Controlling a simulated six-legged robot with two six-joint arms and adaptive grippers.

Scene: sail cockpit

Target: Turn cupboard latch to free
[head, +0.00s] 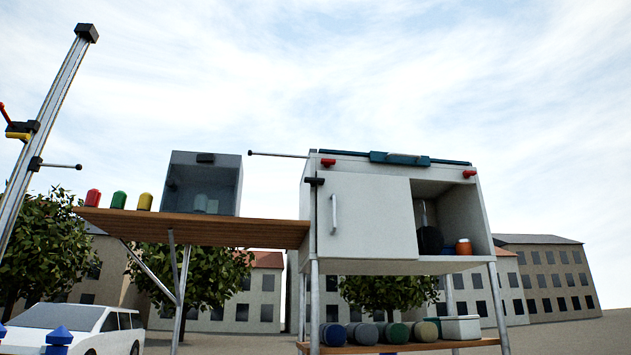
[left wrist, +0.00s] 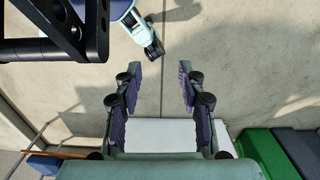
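The cupboard (head: 308,228) is a pale box on metal legs in the head view. Its white door panel (head: 372,217) with an upright metal handle (head: 334,214) covers the left part; the right part is open. A small dark piece (head: 314,181) at the panel's upper left corner looks like the latch and lies about level. Red knobs (head: 328,162) (head: 469,173) sit along the top edge. My left gripper (left wrist: 158,72) is open and empty in the left wrist view, above pale paving. Neither gripper shows in the head view.
A wooden shelf (head: 190,226) left of the cupboard bears red, green and yellow items and a smoky clear box (head: 203,184). A lower shelf (head: 400,347) holds several rolls and a pale box (head: 460,328). A metal rail (head: 45,130) rises at far left.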

